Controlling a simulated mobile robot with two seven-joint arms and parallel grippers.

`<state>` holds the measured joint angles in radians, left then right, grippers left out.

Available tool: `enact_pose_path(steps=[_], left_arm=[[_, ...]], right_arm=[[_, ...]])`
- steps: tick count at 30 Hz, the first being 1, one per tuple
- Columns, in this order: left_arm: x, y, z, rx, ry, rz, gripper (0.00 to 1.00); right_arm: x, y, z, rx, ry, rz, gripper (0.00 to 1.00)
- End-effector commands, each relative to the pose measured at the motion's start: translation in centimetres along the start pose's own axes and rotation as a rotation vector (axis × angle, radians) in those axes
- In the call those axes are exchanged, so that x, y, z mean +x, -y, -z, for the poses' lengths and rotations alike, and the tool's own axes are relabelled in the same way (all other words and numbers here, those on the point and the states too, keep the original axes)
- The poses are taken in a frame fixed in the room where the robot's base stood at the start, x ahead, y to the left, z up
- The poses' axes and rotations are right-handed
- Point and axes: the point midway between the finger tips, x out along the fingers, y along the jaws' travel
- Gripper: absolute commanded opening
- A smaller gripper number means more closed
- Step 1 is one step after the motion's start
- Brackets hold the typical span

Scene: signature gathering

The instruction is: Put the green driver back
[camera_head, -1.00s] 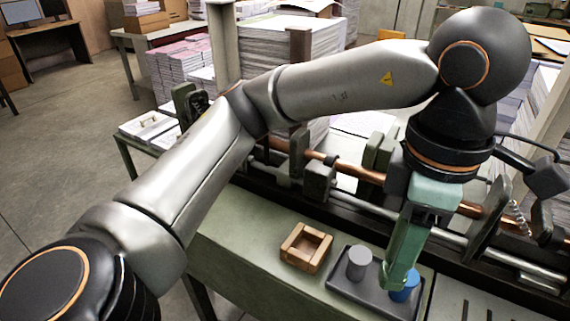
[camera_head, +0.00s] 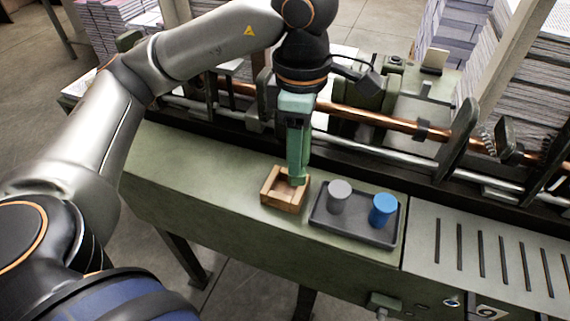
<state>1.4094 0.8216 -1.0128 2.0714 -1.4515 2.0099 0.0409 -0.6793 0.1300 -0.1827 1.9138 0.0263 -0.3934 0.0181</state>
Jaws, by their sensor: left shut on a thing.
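My left gripper (camera_head: 297,181) points straight down with its tip at the wooden box (camera_head: 270,192), a small open-topped square frame on the green bench. It is shut on a slim green thing, taken as the green driver; its colour blends with the green fingers, so its outline is hard to make out. The tip overlaps the box's right part; I cannot tell whether it is inside or just above. A dark tray (camera_head: 333,232) to the right holds a grey cylinder (camera_head: 339,197) and a blue cylinder (camera_head: 383,211), both upright. My right gripper is out of view.
The green bench top (camera_head: 190,165) is clear left of the box. A machine with a copper-coloured rod (camera_head: 375,128) and steel rails runs behind the box and tray. A slotted metal plate (camera_head: 490,250) lies to the right. Paper stacks (camera_head: 455,45) stand at the back.

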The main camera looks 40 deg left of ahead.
Motion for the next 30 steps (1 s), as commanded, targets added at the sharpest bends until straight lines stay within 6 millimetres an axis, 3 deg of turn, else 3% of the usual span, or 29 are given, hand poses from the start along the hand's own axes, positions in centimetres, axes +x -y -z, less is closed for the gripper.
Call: enact_pose_path(steps=[3,13,18,30], left_arm=[[2.2,-1.0,1.2,-0.004,0.000,0.003,0.00],[4.3,-2.3,2.6,-0.002,0.000,0.000,0.00],[6.7,-2.2,2.5,-0.002,0.000,0.001,0.00],[7.5,-2.2,2.5,-0.001,0.002,-0.002,0.00]], right_arm=[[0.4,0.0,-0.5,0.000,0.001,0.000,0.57],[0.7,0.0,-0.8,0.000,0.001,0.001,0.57],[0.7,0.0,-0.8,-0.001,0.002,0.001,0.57],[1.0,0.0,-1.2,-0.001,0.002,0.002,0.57]])
